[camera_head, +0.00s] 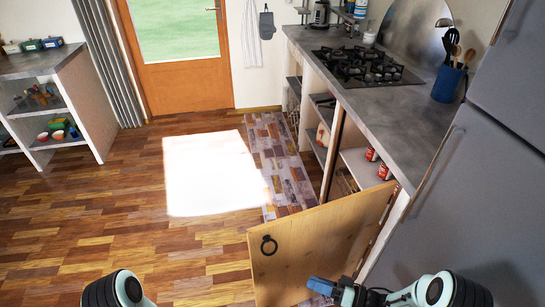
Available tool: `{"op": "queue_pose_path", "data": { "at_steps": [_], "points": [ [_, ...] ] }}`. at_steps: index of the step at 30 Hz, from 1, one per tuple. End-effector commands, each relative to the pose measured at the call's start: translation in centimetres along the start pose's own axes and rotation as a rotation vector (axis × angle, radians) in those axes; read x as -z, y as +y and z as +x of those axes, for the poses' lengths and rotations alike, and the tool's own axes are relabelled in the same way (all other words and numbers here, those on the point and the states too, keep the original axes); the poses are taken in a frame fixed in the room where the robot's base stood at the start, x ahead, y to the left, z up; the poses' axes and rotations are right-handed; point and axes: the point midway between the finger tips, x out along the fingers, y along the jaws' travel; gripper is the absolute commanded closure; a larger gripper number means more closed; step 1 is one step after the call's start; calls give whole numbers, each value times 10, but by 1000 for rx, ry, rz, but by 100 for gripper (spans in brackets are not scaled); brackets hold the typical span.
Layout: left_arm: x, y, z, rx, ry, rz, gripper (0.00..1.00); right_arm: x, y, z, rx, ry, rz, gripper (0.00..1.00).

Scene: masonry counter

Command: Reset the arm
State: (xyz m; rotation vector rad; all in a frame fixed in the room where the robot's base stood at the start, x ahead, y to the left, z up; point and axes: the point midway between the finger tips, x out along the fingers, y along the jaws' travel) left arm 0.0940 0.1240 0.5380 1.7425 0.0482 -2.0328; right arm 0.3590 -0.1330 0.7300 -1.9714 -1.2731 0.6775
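The door has a black ring handle (268,245) and stands swung out from the counter (378,108). The gripper is apart from the handle. Of my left arm only a rounded white and dark link shows at the bottom left; its gripper is out of view.
A grey fridge (478,180) stands close on the right. Red cans (383,171) sit on a shelf inside the open cabinet. The counter bears a stove (363,65) and a blue utensil holder (447,84). The wooden floor (120,220) at left and centre is clear.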

Motion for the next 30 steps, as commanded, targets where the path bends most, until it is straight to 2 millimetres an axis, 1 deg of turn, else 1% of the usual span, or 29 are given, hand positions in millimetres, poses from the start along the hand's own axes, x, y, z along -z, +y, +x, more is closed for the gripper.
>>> {"op": "queue_pose_path", "data": {
  "at_steps": [1, 2, 5, 6, 8, 9, 11, 12, 13, 14, 15, 17, 18, 21, 24, 25, 30],
  "points": [
    [0, 3, -7, 0, 0, 1, 57, 0, 7, 6, -80, 40, 11, 65],
    [0, 4, -10, -1, 0, 1, 57, -2, 14, 8, -137, 62, 17, 65],
    [-1, 7, -19, -1, -1, 2, 57, -17, 38, 9, -353, 99, 59, 65],
    [-1, 8, -23, -1, -1, 2, 57, -28, 46, 7, -443, 95, 85, 65],
    [-1, 10, -29, -1, -1, 2, 57, -49, 56, 1, -577, 67, 134, 65],
    [-1, 12, -33, -1, -1, 3, 57, -66, 60, -5, -663, 35, 171, 65],
    [0, 14, -39, -2, 0, 3, 57, -96, 60, -16, -783, -33, 238, 65],
    [0, 16, -43, -2, 1, 4, 57, -116, 57, -23, -854, -90, 286, 65],
    [1, 17, -46, -2, 1, 4, 57, -132, 52, -29, -902, -135, 324, 65],
    [1, 18, -49, -2, 2, 4, 57, -149, 46, -35, -945, -185, 364, 65],
    [2, 20, -53, -3, 2, 5, 57, -169, 36, -43, -993, -251, 416, 65],
    [3, 22, -58, -3, 3, 5, 57, -196, 17, -54, -1047, -348, 491, 65],
    [3, 23, -60, -3, 4, 6, 57, -212, 4, -60, -1073, -407, 538, 65],
    [4, 25, -65, -4, 5, 6, 57, -240, -25, -70, -1108, -523, 630, 65],
    [5, 26, -67, -4, 5, 7, 57, -253, -42, -76, -1121, -586, 682, 65],
    [5, 26, -68, -4, 5, 7, 57, -256, -45, -77, -1123, -597, 692, 65],
    [4, 25, -67, -4, 4, 7, 57, -260, -48, -79, -1126, -609, 704, 65]
  ]
}}
